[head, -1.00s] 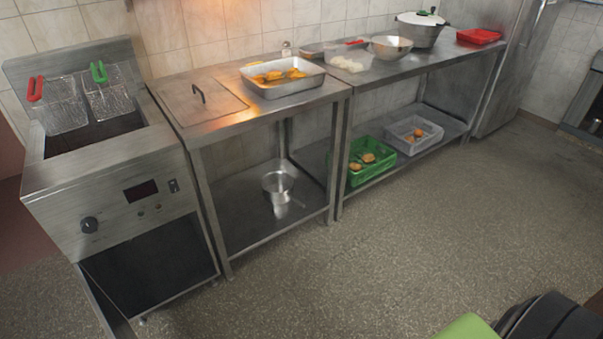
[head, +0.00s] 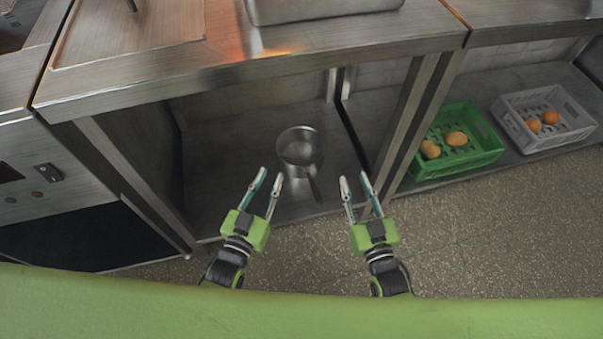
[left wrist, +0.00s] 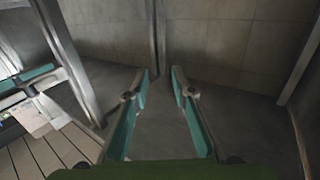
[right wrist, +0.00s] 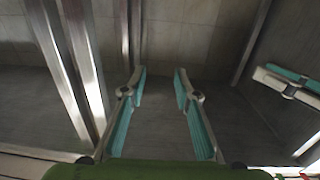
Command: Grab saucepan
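The metal saucepan (head: 299,150) stands on the lower shelf of the steel table in the head view, its handle pointing toward me. My left gripper (head: 270,174) is open and empty, in front of the saucepan and a little left of its handle. My right gripper (head: 354,179) is open and empty, to the right of the handle. Neither gripper appears to touch the saucepan. The left wrist view shows open fingers (left wrist: 160,72), and the right wrist view shows open fingers (right wrist: 160,74). I cannot make out the saucepan in either wrist view.
The tabletop edge (head: 260,75) overhangs the shelf, with a metal tray (head: 320,10) on top. Table legs (head: 408,130) stand right of the saucepan. A green crate (head: 480,157) and a grey crate (head: 565,133) sit on the shelf to the right. The fryer is at left.

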